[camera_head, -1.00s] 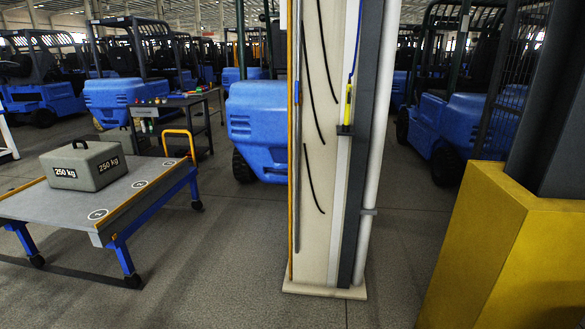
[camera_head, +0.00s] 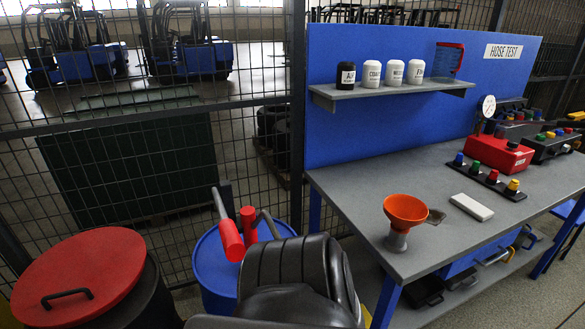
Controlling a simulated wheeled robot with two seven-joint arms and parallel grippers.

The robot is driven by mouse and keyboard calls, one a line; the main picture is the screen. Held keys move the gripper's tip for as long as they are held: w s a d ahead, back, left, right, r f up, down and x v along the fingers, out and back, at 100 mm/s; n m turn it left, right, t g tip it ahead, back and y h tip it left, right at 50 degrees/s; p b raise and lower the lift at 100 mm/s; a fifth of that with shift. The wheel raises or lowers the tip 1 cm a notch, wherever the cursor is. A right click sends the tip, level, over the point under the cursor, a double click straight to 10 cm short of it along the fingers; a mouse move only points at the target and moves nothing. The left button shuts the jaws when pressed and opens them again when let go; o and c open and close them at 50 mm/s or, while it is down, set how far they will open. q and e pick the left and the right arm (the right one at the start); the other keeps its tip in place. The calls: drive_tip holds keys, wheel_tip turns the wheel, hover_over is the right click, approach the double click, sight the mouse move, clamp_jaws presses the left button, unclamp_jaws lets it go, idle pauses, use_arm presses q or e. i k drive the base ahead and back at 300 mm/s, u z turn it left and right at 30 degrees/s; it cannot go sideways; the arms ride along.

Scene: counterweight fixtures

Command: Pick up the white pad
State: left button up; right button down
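The white pad (camera_head: 471,206) is a small flat rectangular block. It lies flat on the grey top of the workbench (camera_head: 365,200), right of the orange funnel (camera_head: 405,210) and in front of a black strip with coloured knobs (camera_head: 489,176). Nothing touches it or covers it. Neither of my grippers shows in this view.
A black ribbed seat-like shape (camera_head: 287,264) stands left of the bench. Behind it is a blue drum (camera_head: 213,268) with red-gripped handles; a red-lidded drum (camera_head: 80,270) is farther left. A red gauge box (camera_head: 500,152) and labelled jars (camera_head: 393,70) are by the blue panel (camera_head: 400,125).

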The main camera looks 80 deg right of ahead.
sight(481, 213)
drive_tip(key=z, duration=4.05)
